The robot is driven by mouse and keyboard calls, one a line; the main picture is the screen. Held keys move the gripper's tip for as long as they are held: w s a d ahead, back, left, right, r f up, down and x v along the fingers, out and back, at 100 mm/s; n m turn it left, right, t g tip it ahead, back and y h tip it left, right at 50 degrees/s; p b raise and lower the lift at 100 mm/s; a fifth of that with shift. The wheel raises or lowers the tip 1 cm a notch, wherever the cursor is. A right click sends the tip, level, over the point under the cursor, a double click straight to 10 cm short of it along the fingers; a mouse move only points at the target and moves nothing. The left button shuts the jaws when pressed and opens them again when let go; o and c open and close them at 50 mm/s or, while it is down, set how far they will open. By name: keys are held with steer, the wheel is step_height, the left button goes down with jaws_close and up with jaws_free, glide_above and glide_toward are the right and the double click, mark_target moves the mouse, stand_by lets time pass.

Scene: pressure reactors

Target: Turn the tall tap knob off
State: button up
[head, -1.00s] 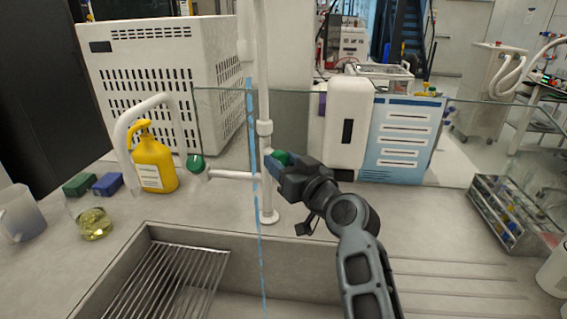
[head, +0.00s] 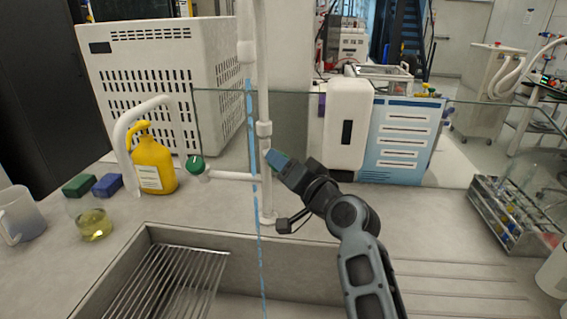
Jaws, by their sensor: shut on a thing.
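The tall tap (head: 265,100) is a white upright pipe behind the sink. A blue water stream (head: 254,200) falls from its spout (head: 246,52) into the sink. My gripper (head: 275,159) reaches in from the right at the pipe's side, its blue fingers shut on the tall tap knob. The knob is hidden behind the fingers and wrist.
The sink (head: 300,248) with a wire rack (head: 170,280) lies in front. A yellow bottle (head: 153,165), a flask (head: 93,222) and a jug (head: 20,215) stand left. A white dispenser (head: 347,125) stands behind my arm. A tube rack (head: 510,215) is far right.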

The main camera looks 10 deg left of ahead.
steer(key=shift+d+m, duration=0.1)
steer(key=shift+m, duration=0.9)
steer(key=o, duration=1.1)
steer(key=shift+c, duration=0.2)
steer(key=v, duration=0.7)
steer(key=shift+s+d+b, duration=0.2)
steer(key=shift+s+b, duration=0.1)
steer(key=shift+s, duration=0.05)
